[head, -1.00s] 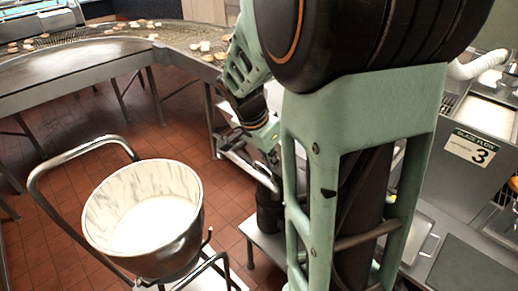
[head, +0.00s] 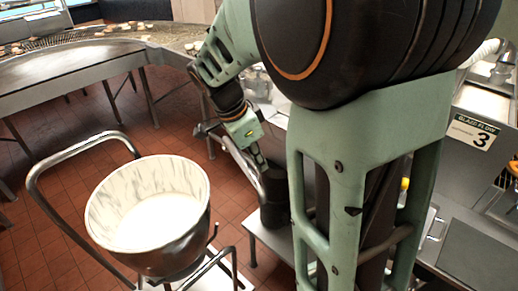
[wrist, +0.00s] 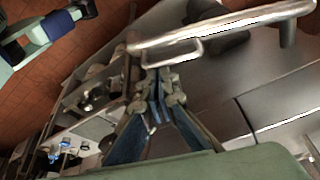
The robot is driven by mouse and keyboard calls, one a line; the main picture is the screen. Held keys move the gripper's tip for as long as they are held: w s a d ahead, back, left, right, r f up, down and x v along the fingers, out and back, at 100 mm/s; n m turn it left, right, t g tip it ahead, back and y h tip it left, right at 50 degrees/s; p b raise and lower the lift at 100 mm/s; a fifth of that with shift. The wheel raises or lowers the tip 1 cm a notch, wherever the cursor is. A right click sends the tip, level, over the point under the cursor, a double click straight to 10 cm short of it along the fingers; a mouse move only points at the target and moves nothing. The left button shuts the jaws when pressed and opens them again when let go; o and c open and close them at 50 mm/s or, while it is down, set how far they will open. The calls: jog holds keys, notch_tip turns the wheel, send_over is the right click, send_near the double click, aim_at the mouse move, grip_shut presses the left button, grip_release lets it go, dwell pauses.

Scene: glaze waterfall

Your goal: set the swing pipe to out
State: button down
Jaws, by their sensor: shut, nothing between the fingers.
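The swing pipe is a bright bent metal tube (wrist: 225,33) across the top of the wrist view, with a thin wire loop (wrist: 188,57) under it. In the head view a grey pipe (head: 243,163) runs down-right to a dark cylinder on a low stand, partly hidden by my arm. My gripper (head: 261,166) is beside this pipe in the head view. In the wrist view its fingertips (wrist: 159,78) are shut and empty, just below the wire loop. I cannot tell whether they touch it. No out mark is readable.
A steel bucket (head: 160,262) with white liquid sits in a tube-handled cart at the left. A curved conveyor (head: 80,65) carries pale pieces at the back. A sign with a 3 (head: 472,132) is on the right-hand equipment. Red tile floor lies between the cart and conveyor.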

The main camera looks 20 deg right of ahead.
jog(key=w+a+m+g, duration=0.2)
jog(key=a+m, duration=0.5)
jog(key=a, duration=0.6)
jog(key=w+a+p, duration=0.6)
jog(key=w+a, duration=0.2)
jog(key=a, duration=0.2)
jog(key=shift+w, duration=0.35)
